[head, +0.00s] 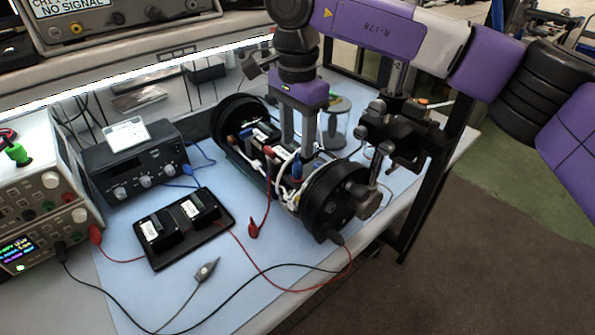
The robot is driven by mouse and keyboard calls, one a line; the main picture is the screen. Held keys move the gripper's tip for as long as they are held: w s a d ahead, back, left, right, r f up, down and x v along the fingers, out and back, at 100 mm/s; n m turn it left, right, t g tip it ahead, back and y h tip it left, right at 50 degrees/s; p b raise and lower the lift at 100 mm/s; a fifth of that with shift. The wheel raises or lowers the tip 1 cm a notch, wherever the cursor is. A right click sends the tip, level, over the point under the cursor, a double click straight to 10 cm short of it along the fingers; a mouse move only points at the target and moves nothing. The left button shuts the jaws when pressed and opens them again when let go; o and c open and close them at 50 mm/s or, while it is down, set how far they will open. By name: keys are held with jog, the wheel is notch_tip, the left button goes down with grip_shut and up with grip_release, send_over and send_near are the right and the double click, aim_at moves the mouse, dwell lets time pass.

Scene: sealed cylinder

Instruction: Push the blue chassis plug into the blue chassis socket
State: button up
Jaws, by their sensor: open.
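My gripper (299,146) points straight down over the open middle of the black cylinder chassis (328,205). Its two grey fingers are apart, with no object clearly seen between them. A small blue upright piece (297,171) is just below the fingertips, among white cables; it looks like the blue chassis plug. I cannot tell whether it touches a finger or how deep it sits. Another blue piece (246,133) is at the left part of the chassis. The blue chassis socket cannot be made out among the cables and parts.
A black tray (160,263) with two labelled blocks lies on the blue mat (250,310). A black meter box (137,165) stands at the left. A clamp stand (395,135) is close on the right. Red and black leads cross the front of the mat.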

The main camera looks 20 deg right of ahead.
aim_at(297, 161)
notch_tip(297, 161, down, 7)
jog(key=b, duration=0.4)
jog(key=shift+f, duration=0.15)
dwell(1.0)
grip_shut()
jog(key=shift+r, duration=0.2)
dwell(1.2)
jog(key=shift+r+p, duration=1.85)
jog(key=shift+r, duration=1)
jog(key=shift+d, duration=0.1)
